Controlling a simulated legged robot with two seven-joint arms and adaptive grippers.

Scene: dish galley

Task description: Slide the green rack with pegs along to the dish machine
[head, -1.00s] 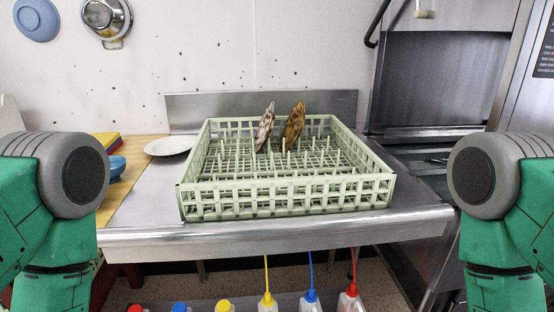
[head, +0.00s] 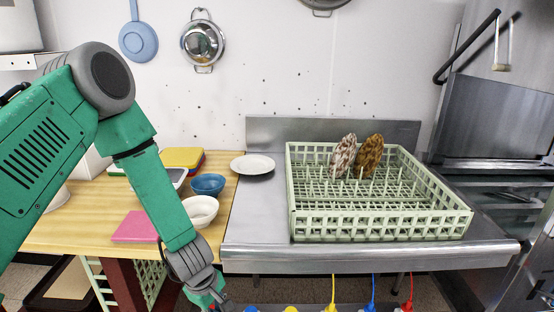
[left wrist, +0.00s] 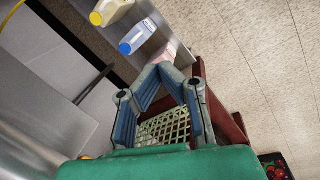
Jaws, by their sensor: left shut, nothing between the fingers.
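The green rack with pegs (head: 380,228) stands on the steel counter (head: 258,240) in the head view. Two patterned brown dishes, one paler (head: 344,155) and one darker (head: 369,156), stand upright among its pegs. The dish machine (head: 497,118) is at the right, past the rack's right side. My left gripper (head: 207,294) hangs low in front of the counter's left end, well apart from the rack and partly cut off. In the left wrist view its fingers (left wrist: 161,72) meet at the tips with nothing between them. My right gripper is out of view.
A white plate (head: 252,164) lies left of the rack. The wooden table (head: 80,213) at left carries a blue bowl (head: 208,184), a white bowl (head: 199,209) and a pink board (head: 136,227). Coloured bottles stand below the counter, one blue-capped (left wrist: 137,38).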

